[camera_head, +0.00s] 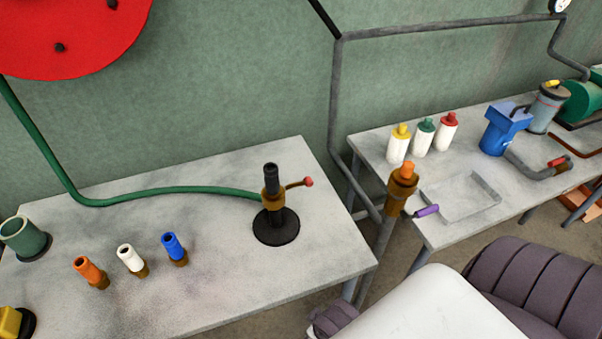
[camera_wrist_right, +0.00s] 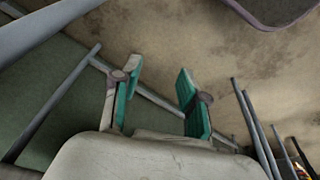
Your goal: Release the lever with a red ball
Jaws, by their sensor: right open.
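The lever with a red ball (camera_head: 308,182) sticks out to the right from a brass fitting (camera_head: 271,198) on a black stand (camera_head: 276,228). The stand is on the left table, near its right end. A black nozzle points up from the fitting, and a green hose joins it from the left. No gripper touches the lever. My right gripper (camera_wrist_right: 158,70) is open and empty in the right wrist view, with green pads apart over bare floor. The lever does not show there. My left gripper is not in view.
Orange, white and blue nozzles (camera_head: 172,248) stand at the left table's front. A pipe with a brass valve and purple handle (camera_head: 427,211) rises between the tables. The right table holds several bottles (camera_head: 398,145), a tray (camera_head: 460,210) and a blue device (camera_head: 503,130).

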